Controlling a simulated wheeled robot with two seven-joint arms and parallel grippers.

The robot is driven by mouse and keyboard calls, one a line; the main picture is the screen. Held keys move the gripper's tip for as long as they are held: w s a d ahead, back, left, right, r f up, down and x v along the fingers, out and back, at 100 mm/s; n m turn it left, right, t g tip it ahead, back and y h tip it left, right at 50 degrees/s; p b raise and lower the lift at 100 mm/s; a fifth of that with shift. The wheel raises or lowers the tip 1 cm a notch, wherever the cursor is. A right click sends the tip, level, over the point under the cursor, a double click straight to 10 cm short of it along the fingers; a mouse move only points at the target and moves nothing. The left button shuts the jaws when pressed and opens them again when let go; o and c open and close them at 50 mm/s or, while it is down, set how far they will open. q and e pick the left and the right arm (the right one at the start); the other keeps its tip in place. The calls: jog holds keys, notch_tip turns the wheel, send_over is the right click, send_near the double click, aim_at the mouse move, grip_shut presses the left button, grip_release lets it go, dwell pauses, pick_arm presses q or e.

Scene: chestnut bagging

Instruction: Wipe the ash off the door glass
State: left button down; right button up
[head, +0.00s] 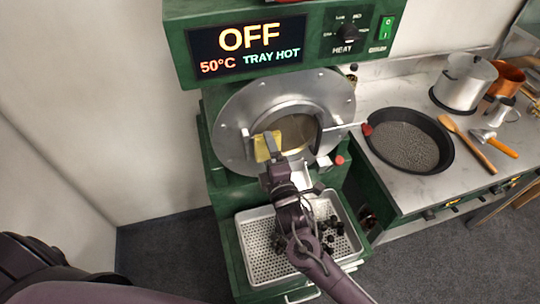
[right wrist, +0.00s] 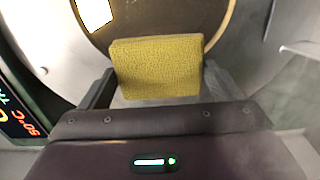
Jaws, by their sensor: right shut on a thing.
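The door glass (head: 297,132) is a round, brownish pane set in the wide metal ring (head: 238,110) on the front of the green roaster. My right gripper (head: 268,148) is in front of the left part of the glass, shut on a yellow cloth or sponge (head: 262,152). In the right wrist view the yellow pad (right wrist: 156,68) sits between both fingers, with the brownish glass behind it. I cannot tell whether the pad touches the glass. Ash is not clearly distinguishable on the pane. My left gripper is not in view; only dark arm parts show at lower left.
A perforated tray (head: 258,262) with several dark chestnuts sits below the door; the display reads OFF, 50°C, TRAY HOT. A handle with a red knob (head: 367,129) sticks out right. A black pan (head: 408,112), pot (head: 464,82) and wooden spoon (head: 470,145) stand on the right counter.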

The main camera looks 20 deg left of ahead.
jog(key=shift+w+a, duration=0.25)
jog(key=shift+w, duration=0.05)
jog(key=w+d, duration=0.2)
jog(key=d, duration=0.1)
jog(key=shift+w+d, duration=0.15)
dwell(0.4)
jog(key=shift+s+a+r, duration=0.1)
jog(key=shift+s+a, duration=0.45)
jog(key=shift+a, duration=0.3)
jog(key=shift+s+a+r, duration=0.1)
jog(key=shift+s+a, duration=0.45)
jog(key=shift+a, duration=0.3)
